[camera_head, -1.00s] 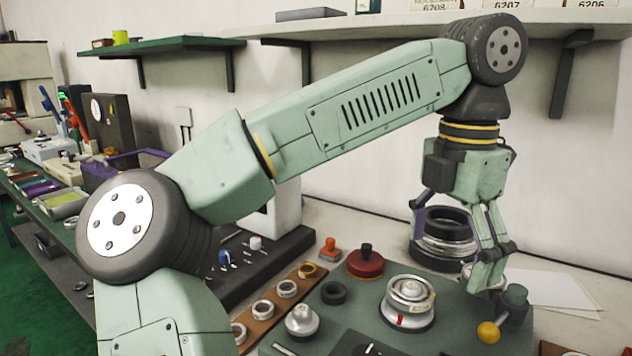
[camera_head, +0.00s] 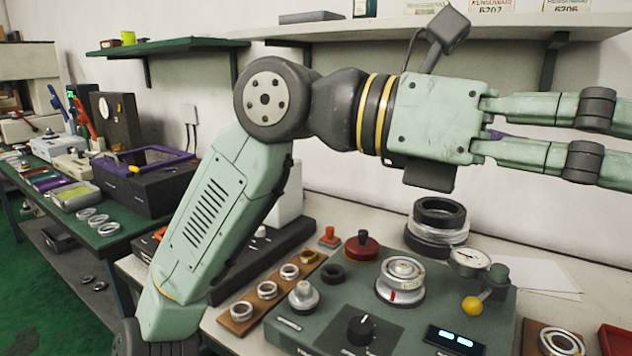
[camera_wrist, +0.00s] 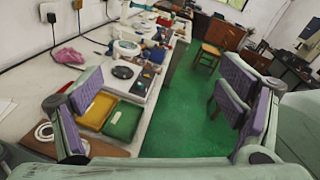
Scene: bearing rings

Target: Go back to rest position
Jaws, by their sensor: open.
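My gripper shows at the upper right of the head view, its two fingers (camera_head: 600,137) stretched out to the right and spread apart with nothing between them. The fingers run near the right edge of the picture, above the bench and clear of it. In the wrist view my gripper (camera_wrist: 158,105) is wide open, with purple-grey pads on the left and right. Below my arm stands a green measuring fixture (camera_head: 330,325) with a metal ring stack (camera_head: 402,275), a dial gauge (camera_head: 470,261) and a yellow knob (camera_head: 472,306).
A wooden strip (camera_head: 240,312) holds several rings beside the fixture. Black and metal rings are stacked (camera_head: 437,225) behind it. Wall shelves (camera_head: 180,45) run along the back. The wrist view shows yellow (camera_wrist: 97,111) and green trays (camera_wrist: 123,121) on a bench and open green floor (camera_wrist: 190,110).

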